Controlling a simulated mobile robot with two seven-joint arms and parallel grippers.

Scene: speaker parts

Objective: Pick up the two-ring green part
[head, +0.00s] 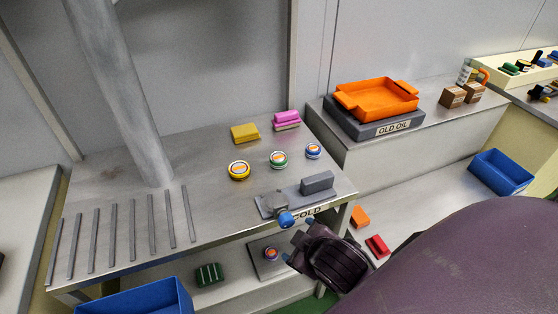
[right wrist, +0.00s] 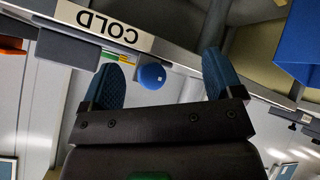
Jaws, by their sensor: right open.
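A round part with green and white rings and an orange top (head: 279,159) stands on the metal table (head: 130,200), between a yellow-ringed part (head: 238,170) and a smaller blue-ringed part (head: 313,150). I cannot count its rings clearly. My right gripper (head: 292,248) is at the table's front edge, below and in front of the green part and apart from it. In the right wrist view its blue fingers (right wrist: 163,82) are spread and empty, with a blue ball (right wrist: 151,76) seen beyond them. My left gripper is not in view.
A grey fixture (head: 318,182) with the blue ball stands at the front edge above the COLD label (head: 307,213). Yellow (head: 244,133) and pink (head: 287,119) blocks lie behind. Grey strips lie left. An orange tray (head: 376,100) sits right. A striped green part (head: 209,274) lies on the lower shelf.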

